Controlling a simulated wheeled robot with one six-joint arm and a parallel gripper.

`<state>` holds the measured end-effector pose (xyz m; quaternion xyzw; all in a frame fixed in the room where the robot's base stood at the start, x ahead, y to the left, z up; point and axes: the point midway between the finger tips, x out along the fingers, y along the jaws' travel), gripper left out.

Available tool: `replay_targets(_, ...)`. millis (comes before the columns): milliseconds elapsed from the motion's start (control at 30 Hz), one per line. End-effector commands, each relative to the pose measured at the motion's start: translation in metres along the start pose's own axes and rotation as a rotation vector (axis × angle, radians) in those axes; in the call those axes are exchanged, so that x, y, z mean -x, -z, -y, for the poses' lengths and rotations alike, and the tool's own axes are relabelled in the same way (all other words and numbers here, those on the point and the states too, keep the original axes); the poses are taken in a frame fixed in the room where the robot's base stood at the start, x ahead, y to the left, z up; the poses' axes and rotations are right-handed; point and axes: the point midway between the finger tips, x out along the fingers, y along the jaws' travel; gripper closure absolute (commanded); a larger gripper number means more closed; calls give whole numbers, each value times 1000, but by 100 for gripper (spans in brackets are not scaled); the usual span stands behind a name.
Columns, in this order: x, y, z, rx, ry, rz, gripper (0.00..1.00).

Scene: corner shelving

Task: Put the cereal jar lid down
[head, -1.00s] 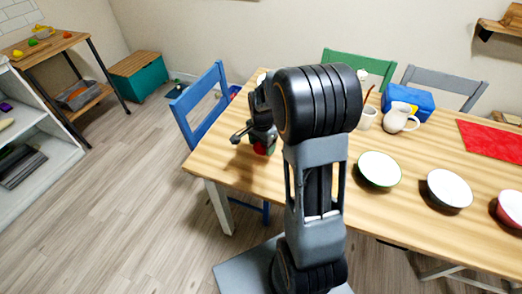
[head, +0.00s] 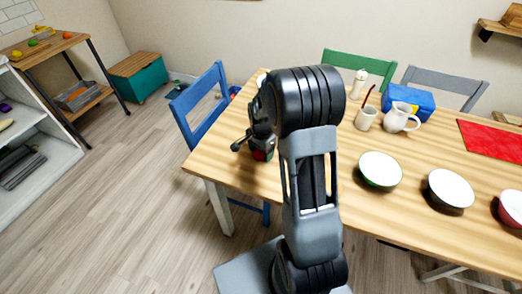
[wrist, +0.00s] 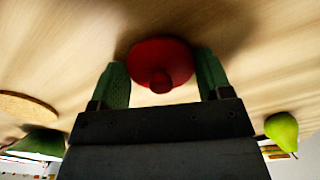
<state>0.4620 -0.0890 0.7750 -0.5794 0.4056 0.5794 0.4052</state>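The cereal jar lid, a red disc with a round knob (wrist: 161,62), is between the two green finger pads of my gripper (wrist: 162,75) in the wrist view. The pads meet its left and right edges, and the knob faces the gripper. In the head view a bit of the red lid (head: 260,155) shows under my gripper (head: 262,140), low over the left end of the wooden table (head: 225,165). Whether the lid touches the tabletop is hard to tell. My arm hides part of the table. I cannot make out the jar.
A green pear (wrist: 282,131) lies right of the gripper in the wrist view, and a round tan board (wrist: 25,106) is at left. Bowls (head: 380,168), a jug (head: 400,117), a mug (head: 366,118) and a blue box (head: 408,100) stand further right. The table's front left is bare.

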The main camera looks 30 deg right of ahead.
Motion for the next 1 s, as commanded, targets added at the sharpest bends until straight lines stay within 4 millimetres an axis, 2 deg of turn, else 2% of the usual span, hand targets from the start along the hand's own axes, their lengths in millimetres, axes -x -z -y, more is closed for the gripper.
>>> replay_targets(33, 0, 0, 0, 0, 0, 0, 24)
replay_targets(267, 0, 0, 0, 0, 0, 0, 3)
replay_targets(467, 0, 0, 0, 0, 0, 0, 3)
replay_targets(600, 9, 0, 0, 0, 2, -1, 3)
replay_targets(667, 17, 0, 1, 0, 3, -2, 3)
replay_targets(1000, 81, 0, 0, 0, 2, -2, 3)
